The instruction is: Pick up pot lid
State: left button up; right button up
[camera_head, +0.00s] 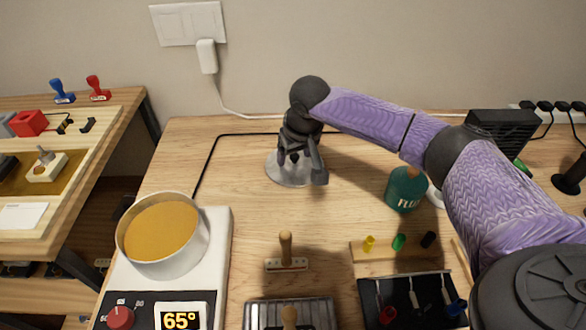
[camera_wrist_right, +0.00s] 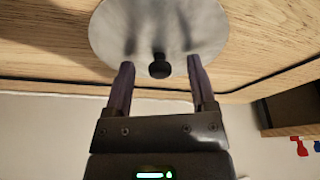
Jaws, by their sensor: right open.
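The pot lid (camera_head: 288,172) is a round grey metal disc lying flat on the wooden table near its back edge. In the right wrist view the lid (camera_wrist_right: 135,30) shows a dark round knob (camera_wrist_right: 159,66). My right gripper (camera_head: 306,165) is over the lid in the head view and hides part of it. In the right wrist view my right gripper (camera_wrist_right: 160,68) is open, with one finger on each side of the knob and a gap to both. Whether the fingers touch the lid I cannot tell. My left gripper is not in view.
An open pot (camera_head: 204,240) of orange-brown liquid stands on a white hot plate (camera_head: 222,225) at the left. A teal bottle (camera_head: 402,192) stands right of the lid. A wooden-handled tool (camera_head: 286,255) and a dark tray (camera_head: 345,300) lie in front. A cable runs behind the lid.

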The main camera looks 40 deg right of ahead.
jog(key=shift+r, duration=0.1)
jog(key=c, duration=0.6)
grip_shut()
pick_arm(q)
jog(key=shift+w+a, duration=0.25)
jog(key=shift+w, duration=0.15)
